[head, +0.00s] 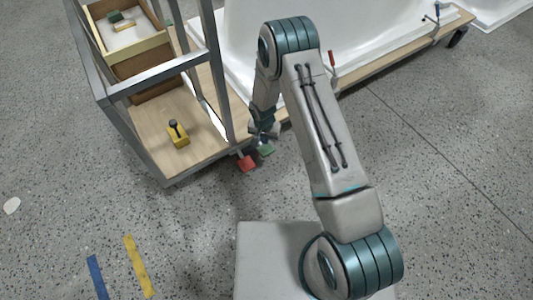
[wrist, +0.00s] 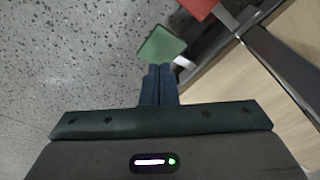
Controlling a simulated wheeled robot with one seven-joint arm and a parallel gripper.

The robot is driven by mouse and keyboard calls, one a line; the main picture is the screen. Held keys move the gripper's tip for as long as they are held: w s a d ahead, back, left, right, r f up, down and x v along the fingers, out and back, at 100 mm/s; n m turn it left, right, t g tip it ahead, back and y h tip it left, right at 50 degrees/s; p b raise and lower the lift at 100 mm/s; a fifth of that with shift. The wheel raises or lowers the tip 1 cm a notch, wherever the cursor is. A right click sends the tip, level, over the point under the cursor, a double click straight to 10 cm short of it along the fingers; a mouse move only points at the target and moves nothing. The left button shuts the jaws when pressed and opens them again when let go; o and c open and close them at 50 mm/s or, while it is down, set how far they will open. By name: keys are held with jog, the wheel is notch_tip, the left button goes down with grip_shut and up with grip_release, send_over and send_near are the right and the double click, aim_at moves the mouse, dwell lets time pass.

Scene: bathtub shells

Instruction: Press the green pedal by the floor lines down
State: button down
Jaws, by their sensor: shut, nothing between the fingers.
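The green pedal (head: 266,149) sits low beside the trolley, just right of a red pedal (head: 247,163) in the head view. In the wrist view the green pedal (wrist: 161,45) lies just beyond my fingertips, with the red pedal (wrist: 197,7) past it at the top. My gripper (wrist: 158,70) is shut and empty, pointing down at the near edge of the green pedal. I cannot tell whether the fingers touch it. In the head view my gripper (head: 264,136) is small and partly hidden by the wrist.
White tub shells on a wooden base (head: 375,63) lie behind my arm. Blue (head: 97,278) and yellow floor lines (head: 138,266) mark the open floor at lower left.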

aim_at(265, 150)
jog(key=shift+f, duration=0.15)
jog(key=shift+w+d+f+b, duration=0.15)
jog(key=shift+f+b, duration=0.9)
jog(key=shift+f, duration=0.6)
jog(key=shift+w+a+f+b, duration=0.15)
jog(key=shift+f+b, duration=0.85)
jog(key=shift+f, duration=0.65)
jog(key=shift+d, duration=0.1)
jog(key=shift+f, duration=0.1)
notch_tip(265, 150, down, 3)
jog(key=shift+r+b, duration=0.15)
jog(key=shift+b, duration=1.05)
jog(key=shift+r+p, duration=0.3)
jog(key=shift+s+a+r+p, duration=0.15)
jog(key=shift+s+r, duration=0.05)
jog(key=shift+s, duration=0.3)
jog(key=shift+s+a+r+p, duration=0.1)
jog(key=shift+s+r+p, duration=0.05)
jog(key=shift+s, duration=0.3)
jog(key=shift+s+a+r+p, duration=0.15)
jog(key=shift+s+r, duration=0.05)
jog(key=shift+s, duration=0.3)
